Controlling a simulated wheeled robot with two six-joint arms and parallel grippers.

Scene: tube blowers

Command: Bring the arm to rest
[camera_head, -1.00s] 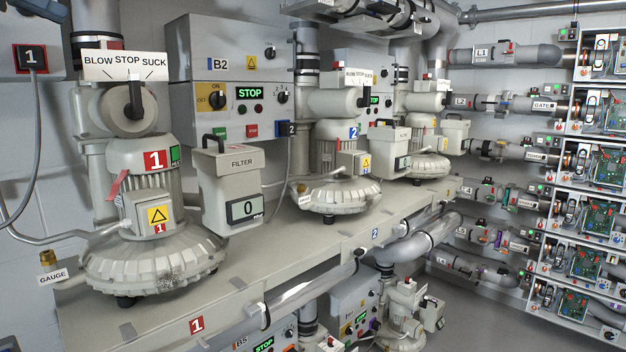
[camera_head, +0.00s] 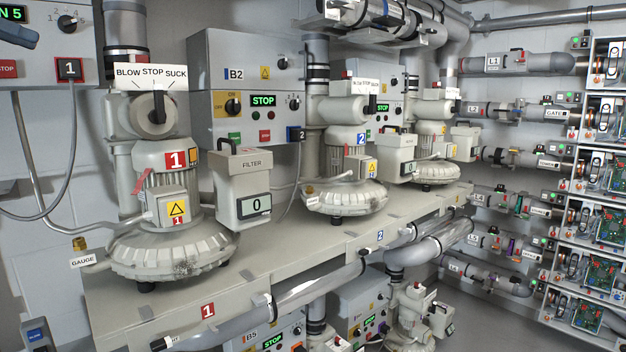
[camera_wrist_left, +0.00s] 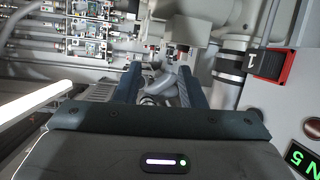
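My left gripper (camera_head: 18,34) shows only in part at the top left edge of the head view, as a dark blue-grey finger in front of a wall box (camera_head: 48,45). In the left wrist view its two fingers (camera_wrist_left: 160,78) stand apart with nothing between them. Grey pipework shows behind the gap. My right gripper is not in view. Blower 1 (camera_head: 172,252) stands on the bench (camera_head: 262,270), its selector knob (camera_head: 159,104) upright at STOP. A filter box (camera_head: 238,172) beside it reads 0.
The wall box has a black 1 plug (camera_head: 69,69) with a hanging cable. Control box B2 (camera_head: 255,68) shows STOP. A gauge fitting (camera_head: 80,244) sticks out left of blower 1. Pipes run along the bench front. Racks with circuit boards (camera_head: 597,230) stand at the right.

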